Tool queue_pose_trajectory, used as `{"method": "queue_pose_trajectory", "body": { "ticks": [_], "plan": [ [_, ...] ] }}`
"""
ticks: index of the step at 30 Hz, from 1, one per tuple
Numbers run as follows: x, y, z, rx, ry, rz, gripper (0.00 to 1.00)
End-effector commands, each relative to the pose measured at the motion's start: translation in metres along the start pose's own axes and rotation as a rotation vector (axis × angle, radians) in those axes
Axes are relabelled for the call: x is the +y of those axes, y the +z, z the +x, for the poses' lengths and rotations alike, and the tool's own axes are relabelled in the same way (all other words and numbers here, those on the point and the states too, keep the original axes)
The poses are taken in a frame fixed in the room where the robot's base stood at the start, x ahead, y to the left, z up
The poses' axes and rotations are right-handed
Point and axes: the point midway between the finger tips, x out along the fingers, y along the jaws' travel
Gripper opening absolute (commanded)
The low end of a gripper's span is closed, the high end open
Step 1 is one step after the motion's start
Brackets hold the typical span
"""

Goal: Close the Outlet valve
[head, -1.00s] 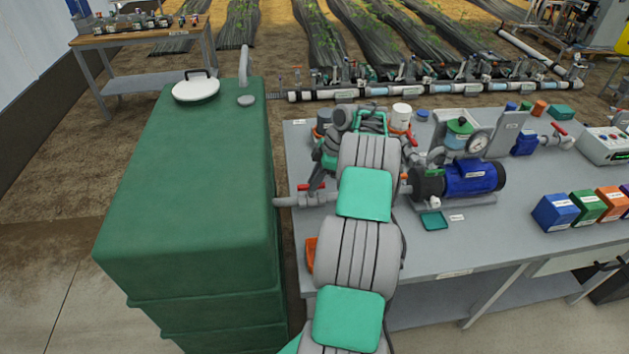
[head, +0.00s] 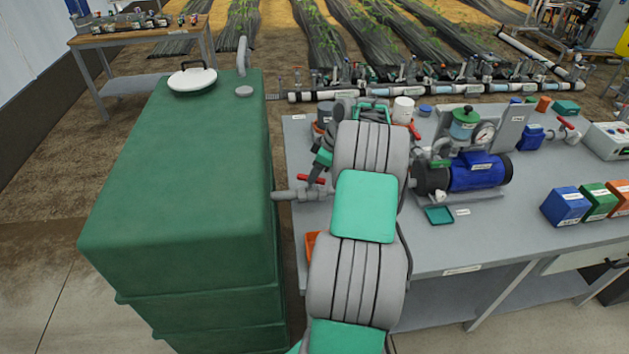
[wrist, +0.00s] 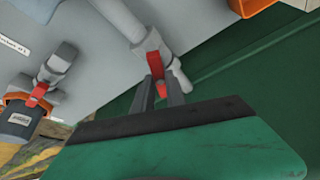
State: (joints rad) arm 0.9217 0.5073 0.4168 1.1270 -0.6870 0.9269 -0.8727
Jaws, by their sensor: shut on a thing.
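A valve with a red lever handle (head: 311,179) sits on the grey pipe (head: 290,196) between the green tank and the bench's left edge. In the wrist view the red handle (wrist: 155,65) shows at my fingertips, set at an angle to the pale pipe (wrist: 120,18). My gripper (wrist: 162,82) is shut on this handle. In the head view my gripper (head: 314,176) is small and partly covered by my arm. I cannot read a label naming this valve as the Outlet.
The green tank (head: 180,190) stands close on the left. A blue pump (head: 478,172) and a pressure gauge (head: 485,133) are on the grey bench (head: 440,240) to the right. Another red-handled valve (wrist: 38,92) is at the left in the wrist view. An orange bin (head: 311,244) lies nearby.

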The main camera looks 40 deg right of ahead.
Motion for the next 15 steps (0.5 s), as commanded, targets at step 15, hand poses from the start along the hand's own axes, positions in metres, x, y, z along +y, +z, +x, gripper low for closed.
{"method": "queue_pose_trajectory", "body": {
  "ticks": [15],
  "plan": [
    [-0.0055, -0.0005, 0.0031, 0.000, 0.190, 0.452, 0.00]
  ]
}}
